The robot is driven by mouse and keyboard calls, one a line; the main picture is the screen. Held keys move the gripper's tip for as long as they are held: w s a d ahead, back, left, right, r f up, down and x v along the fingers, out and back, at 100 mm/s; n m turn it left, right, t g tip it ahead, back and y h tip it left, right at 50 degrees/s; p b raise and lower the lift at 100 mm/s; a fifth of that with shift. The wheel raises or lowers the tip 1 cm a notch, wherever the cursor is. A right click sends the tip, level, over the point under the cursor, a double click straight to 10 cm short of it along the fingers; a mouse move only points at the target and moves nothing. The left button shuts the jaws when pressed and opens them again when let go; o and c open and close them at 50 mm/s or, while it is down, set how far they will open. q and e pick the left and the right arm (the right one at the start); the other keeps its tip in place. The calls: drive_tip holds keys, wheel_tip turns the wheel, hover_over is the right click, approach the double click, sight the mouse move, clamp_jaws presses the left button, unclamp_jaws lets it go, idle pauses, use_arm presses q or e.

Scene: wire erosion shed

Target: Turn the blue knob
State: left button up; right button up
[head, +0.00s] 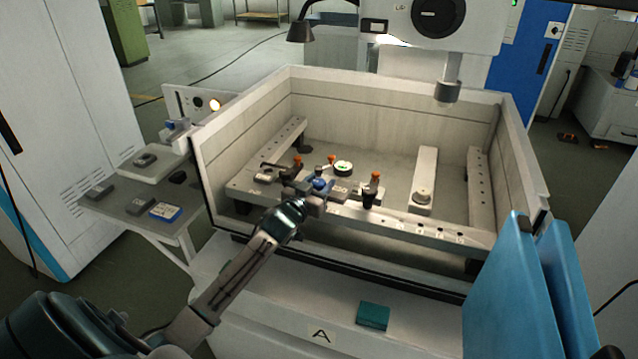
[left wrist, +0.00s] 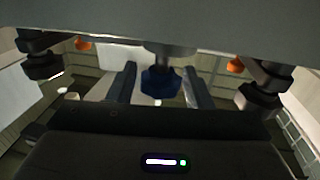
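The blue knob (head: 320,184) is on the front rail inside the machine's tank, near the middle of the head view. In the left wrist view the blue knob (left wrist: 160,84) hangs below a metal stem, between my two fingers. My left gripper (head: 316,190) reaches in over the tank's front wall to the knob. In the left wrist view my left gripper (left wrist: 160,88) is open, with a finger on each side of the knob and narrow gaps showing. My right gripper is not in view.
Orange-topped clamps (head: 375,180) stand on the rail on both sides of the knob. The tank's back wall (head: 390,115) rises behind, and a machine head (head: 447,90) hangs at the upper right. A side table (head: 150,228) with small items stands left. A teal box (head: 373,316) lies in front.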

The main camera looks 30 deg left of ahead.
use_arm(q)
drive_tip(key=c, duration=0.7)
drive_tip(key=shift+o, duration=0.2)
